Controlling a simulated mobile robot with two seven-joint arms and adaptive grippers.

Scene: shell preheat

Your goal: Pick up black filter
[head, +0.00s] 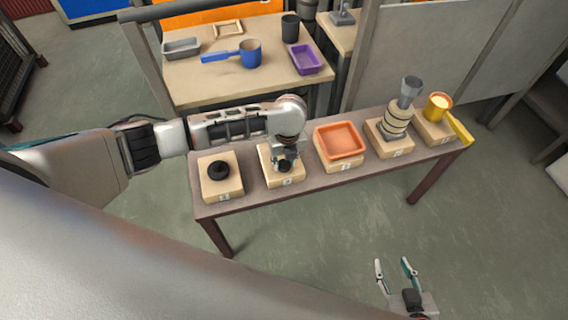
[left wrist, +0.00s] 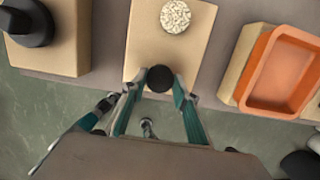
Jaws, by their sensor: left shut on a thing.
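The black filter (left wrist: 160,78), a small dark round piece, is between the teal fingers of my left gripper (left wrist: 158,92) in the left wrist view. The fingers are shut on it, over the near part of a pale wooden block (left wrist: 150,45). In the head view my left gripper (head: 286,163) is at the second block from the left, and hides most of its top. I cannot tell whether the filter touches the block. A white, beaded round piece (left wrist: 175,16) lies farther back on this block. My right gripper (head: 393,262) is open and empty over the floor at lower right.
A black rounded object (head: 218,169) sits on the leftmost block. To the right are an orange tray (head: 340,140), a ringed stack (head: 395,122) with a grey cup (head: 411,88), and a yellow cup (head: 434,106). A back table (head: 190,90) holds a blue pan (head: 251,53) and purple tray (head: 305,60).

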